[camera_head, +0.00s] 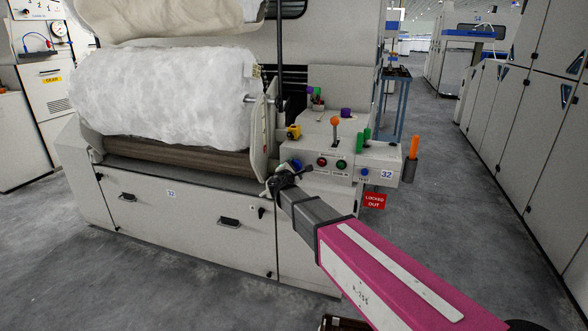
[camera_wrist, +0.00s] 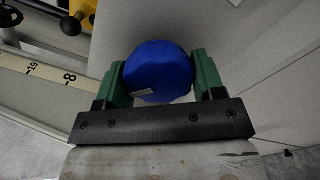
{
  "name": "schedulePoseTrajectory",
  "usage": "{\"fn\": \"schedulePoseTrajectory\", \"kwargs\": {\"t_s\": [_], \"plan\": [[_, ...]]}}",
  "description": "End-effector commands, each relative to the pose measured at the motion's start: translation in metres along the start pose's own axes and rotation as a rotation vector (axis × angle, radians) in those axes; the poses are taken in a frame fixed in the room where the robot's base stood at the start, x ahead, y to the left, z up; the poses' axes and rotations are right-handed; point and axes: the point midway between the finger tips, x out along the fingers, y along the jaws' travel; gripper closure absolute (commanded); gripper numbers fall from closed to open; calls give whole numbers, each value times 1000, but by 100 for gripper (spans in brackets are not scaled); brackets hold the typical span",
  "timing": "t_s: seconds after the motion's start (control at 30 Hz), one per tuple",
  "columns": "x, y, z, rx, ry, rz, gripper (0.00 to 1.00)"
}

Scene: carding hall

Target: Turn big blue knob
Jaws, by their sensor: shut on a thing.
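The big blue knob (camera_wrist: 158,72) is a round, faceted blue knob with a small pale mark near its lower left edge. In the wrist view it sits between the two green fingers of my gripper (camera_wrist: 160,78), which is shut on it from both sides. In the head view my gripper (camera_head: 280,178) is at the front of the machine, at the left end of the control panel. A bit of blue (camera_head: 296,164) shows beside it there, and the rest of the knob is hidden behind my gripper.
The control panel (camera_head: 350,155) carries an orange-topped lever (camera_head: 335,121), red and green buttons and a smaller blue button (camera_head: 364,172). A red "locked out" sign (camera_head: 374,200) hangs below it. A large white fibre roll (camera_head: 165,95) lies to the left. The aisle floor (camera_head: 450,215) at right is clear.

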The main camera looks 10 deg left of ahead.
Motion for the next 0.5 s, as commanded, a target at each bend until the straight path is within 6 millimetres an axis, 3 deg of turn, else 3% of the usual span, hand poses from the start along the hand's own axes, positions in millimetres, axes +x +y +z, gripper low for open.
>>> {"fn": "schedulePoseTrajectory", "kwargs": {"t_s": [0.47, 0.5], "plan": [[0, 0, 0, 17, 0, -1, 61], [0, 0, 0, 17, 0, -1, 31]]}}
